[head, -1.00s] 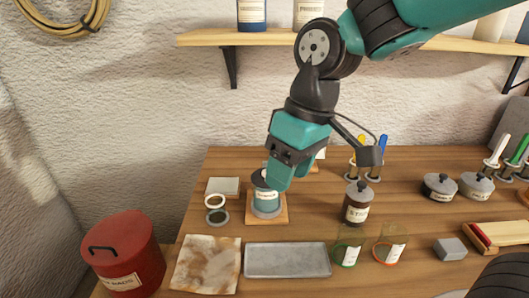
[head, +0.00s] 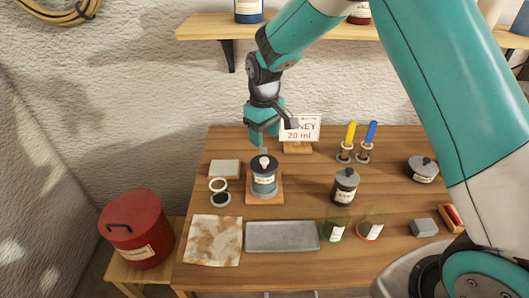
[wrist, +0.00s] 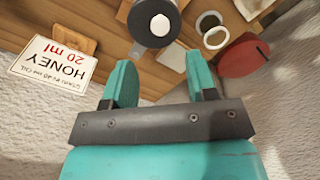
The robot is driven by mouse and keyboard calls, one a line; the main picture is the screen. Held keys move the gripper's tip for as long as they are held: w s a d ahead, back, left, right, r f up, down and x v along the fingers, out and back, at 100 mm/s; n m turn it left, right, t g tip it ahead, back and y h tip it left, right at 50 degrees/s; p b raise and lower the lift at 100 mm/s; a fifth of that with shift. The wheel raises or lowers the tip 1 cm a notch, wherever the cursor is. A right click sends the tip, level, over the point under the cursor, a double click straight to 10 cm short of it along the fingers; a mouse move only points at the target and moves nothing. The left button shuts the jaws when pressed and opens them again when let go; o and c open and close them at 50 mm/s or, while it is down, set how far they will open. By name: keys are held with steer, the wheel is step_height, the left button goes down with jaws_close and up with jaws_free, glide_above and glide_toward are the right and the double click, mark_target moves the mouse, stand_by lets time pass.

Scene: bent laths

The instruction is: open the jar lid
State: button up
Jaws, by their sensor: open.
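A jar (head: 264,186) with a pale label stands upright on a small wooden board. Its dark round lid (head: 264,163) sits on top, with a pale knob in the middle. In the wrist view the lid (wrist: 142,28) shows at the top, ahead of the fingers. My gripper (head: 264,143) is above and behind the jar, apart from it. In the wrist view my gripper (wrist: 160,78) has its two fingers spread, with nothing between them.
A HONEY 20 ml sign (head: 300,128) stands behind the jar to the right. A second dark-lidded jar (head: 345,187) stands right. A grey tray (head: 282,237) and stained cloth (head: 213,240) lie in front; two rings (head: 218,185) lie left. A shelf (head: 330,33) runs above.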

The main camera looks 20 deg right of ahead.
mark_target(264, 159)
step_height(264, 159, down, 8)
steer(key=shift+f+p, duration=0.2)
steer(key=shift+p, duration=0.85)
steer(key=shift+c, duration=0.2)
jaws_close()
